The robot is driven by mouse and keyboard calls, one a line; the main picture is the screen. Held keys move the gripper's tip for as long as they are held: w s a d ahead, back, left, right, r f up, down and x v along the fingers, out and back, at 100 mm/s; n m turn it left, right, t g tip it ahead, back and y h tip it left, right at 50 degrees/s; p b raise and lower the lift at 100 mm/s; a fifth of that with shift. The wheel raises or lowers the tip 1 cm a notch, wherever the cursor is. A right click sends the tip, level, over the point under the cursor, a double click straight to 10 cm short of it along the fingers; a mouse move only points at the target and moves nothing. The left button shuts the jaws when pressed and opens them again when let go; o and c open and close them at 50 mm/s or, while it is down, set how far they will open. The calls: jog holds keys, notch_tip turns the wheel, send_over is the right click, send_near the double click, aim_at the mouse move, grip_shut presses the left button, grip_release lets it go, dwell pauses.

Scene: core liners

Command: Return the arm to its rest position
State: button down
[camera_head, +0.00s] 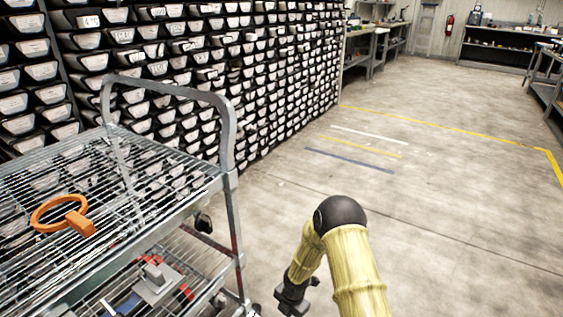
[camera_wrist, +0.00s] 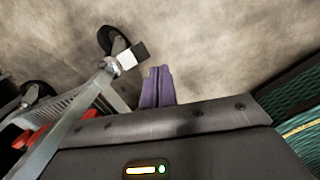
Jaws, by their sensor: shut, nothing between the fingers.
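My arm (camera_head: 352,262), covered in a yellowish sleeve with a dark elbow cap, is bent in front of me, to the right of the wire cart. My gripper (camera_head: 292,300) hangs low at the bottom of the head view, near the cart's right leg. In the wrist view its purple fingers (camera_wrist: 157,84) are together, with nothing between them. They show beyond the dark edge of my own body, with the concrete floor behind.
A metal wire cart (camera_head: 160,160) stands at the left. An orange ring-shaped tool (camera_head: 75,222) lies on its top shelf; a grey tool (camera_head: 157,283) lies below. A rack of core trays (camera_head: 215,70) fills the left wall. The marked floor (camera_head: 440,200) at right is clear.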

jog(key=s+d+r+m+h, duration=0.1)
jog(key=d+r+m, duration=0.25)
jog(key=r, duration=0.35)
jog(key=d+r+m, duration=0.2)
jog(key=r+m, duration=0.2)
jog(key=r, duration=0.3)
jog(key=s+d+r+m+p, duration=0.1)
jog(key=s+d+r+m, duration=0.2)
jog(key=s+r+m, duration=0.35)
jog(key=s+d+r+m+t+p, duration=0.1)
jog(key=s+d+r+m, duration=0.1)
jog(key=s+r+m, duration=0.4)
jog(key=s+d+r+m+p, duration=0.1)
jog(key=s+d+r+m, duration=0.2)
jog(key=s+r+m, duration=0.35)
notch_tip(320, 180, up, 40)
jog(key=w+p, duration=0.1)
jog(key=p, duration=3.6)
jog(key=shift+w+a+f+m+p, duration=0.2)
jog(key=shift+a+m+p, duration=0.1)
jog(key=shift+m+p, duration=0.15)
